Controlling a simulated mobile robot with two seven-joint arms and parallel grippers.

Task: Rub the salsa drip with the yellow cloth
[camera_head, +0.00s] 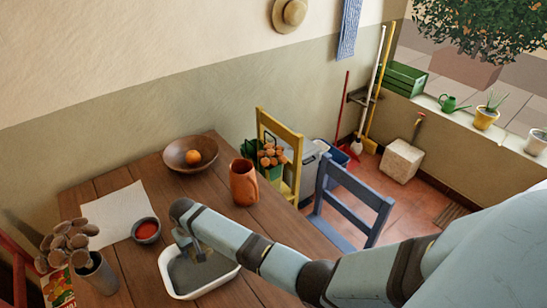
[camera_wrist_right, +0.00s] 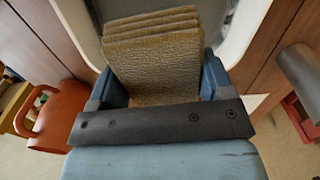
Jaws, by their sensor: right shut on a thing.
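My right gripper (camera_wrist_right: 160,88) is shut on a folded yellowish-brown cloth (camera_wrist_right: 152,62), with a blue finger on either side of it. In the head view my right arm reaches in from the right and the gripper (camera_head: 196,250) is over a white-rimmed tray (camera_head: 228,279) with a grey inside. The cloth is mostly hidden there. The tray's pale rim (camera_wrist_right: 83,38) frames the cloth in the wrist view; I cannot tell whether they touch. A dark bowl of red salsa (camera_head: 147,230) stands left of the gripper. I cannot make out a salsa drip. My left gripper is not in view.
On the wooden table (camera_head: 124,262) are a white sheet (camera_head: 116,212), a brown bowl (camera_head: 177,158) with an orange, a terracotta jug (camera_head: 242,184) and a grey can (camera_head: 98,275) of brown round-headed things. A blue chair (camera_head: 343,200) and a yellow chair (camera_head: 292,150) stand at the table's right.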

